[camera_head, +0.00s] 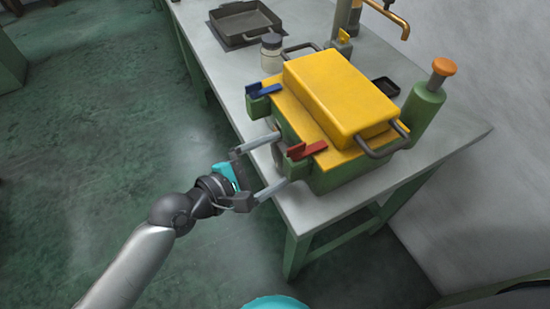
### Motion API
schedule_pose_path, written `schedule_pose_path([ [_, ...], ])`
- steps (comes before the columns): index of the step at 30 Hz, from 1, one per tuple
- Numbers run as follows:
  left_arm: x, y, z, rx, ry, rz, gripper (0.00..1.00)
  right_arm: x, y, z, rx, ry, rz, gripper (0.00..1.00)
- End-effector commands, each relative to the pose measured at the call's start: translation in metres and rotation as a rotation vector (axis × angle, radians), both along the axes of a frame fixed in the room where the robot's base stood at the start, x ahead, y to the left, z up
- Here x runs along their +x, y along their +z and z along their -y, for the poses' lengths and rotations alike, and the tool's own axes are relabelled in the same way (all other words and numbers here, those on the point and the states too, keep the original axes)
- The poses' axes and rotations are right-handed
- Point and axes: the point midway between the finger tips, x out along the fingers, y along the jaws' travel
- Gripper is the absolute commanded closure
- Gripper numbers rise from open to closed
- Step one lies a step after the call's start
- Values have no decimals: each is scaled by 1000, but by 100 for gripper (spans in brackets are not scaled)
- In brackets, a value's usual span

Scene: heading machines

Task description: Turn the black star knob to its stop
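I cannot make out a black star knob for certain in this view. A green machine (338,178) with a yellow lid (338,90) stands on the bench. My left gripper (282,160) reaches its near-left side, with the two fingers spread apart. The fingertips are at the machine's side below the red lever (306,150). A small grey-brown shape (277,150) shows between the fingertips; I cannot tell what it is, or whether the fingers touch it. My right gripper is out of view.
The grey bench (215,62) carries a dark tray (243,22), a jar (271,52), a small black dish (386,87) and a green cylinder with an orange cap (443,67). A blue lever (264,90) and a brass tap (388,13) stand nearby.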

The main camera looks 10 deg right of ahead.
Motion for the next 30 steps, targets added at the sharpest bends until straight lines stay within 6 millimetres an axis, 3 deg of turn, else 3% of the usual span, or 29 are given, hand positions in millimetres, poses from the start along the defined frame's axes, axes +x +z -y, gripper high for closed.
schedule_pose_path([
  [2, 0, 0, 0, 0, 0, 0, 9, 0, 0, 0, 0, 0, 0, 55],
  [17, 0, 0, 0, 0, 0, 0, 65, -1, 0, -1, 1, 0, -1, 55],
  [23, -1, -1, 0, 14, -2, 37, 67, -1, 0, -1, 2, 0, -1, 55],
  [30, -2, -4, 0, 94, -2, 259, 67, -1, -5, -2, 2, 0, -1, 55],
])
